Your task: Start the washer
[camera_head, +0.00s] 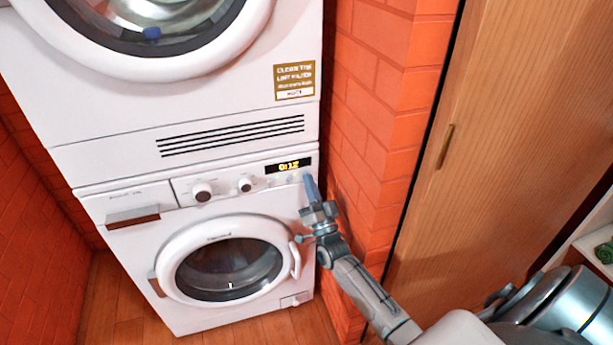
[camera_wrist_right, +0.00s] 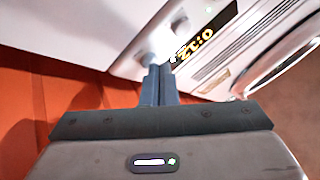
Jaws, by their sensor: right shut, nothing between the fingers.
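The white washer (camera_head: 135,245) stands below the dryer, with its round glass door (camera_head: 230,270) closed. Its control panel has two round knobs, a dark knob (camera_head: 202,191) and a smaller one (camera_head: 245,184), and a lit display (camera_head: 288,166) reading 0:12. The display also shows in the right wrist view (camera_wrist_right: 200,48). My right gripper (camera_head: 309,180) is shut and empty, its blue-grey fingertips at the right end of the panel, just below the display. In the right wrist view the fingertips (camera_wrist_right: 158,70) are close to the white panel; I cannot tell whether they touch it. My left gripper is not in view.
A white dryer (camera_head: 100,150) with a round door sits on top of the washer. An orange brick wall (camera_head: 375,130) stands close on the right, beside my right arm. A wooden door (camera_head: 500,130) is further right. Wooden floor (camera_head: 110,300) shows below.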

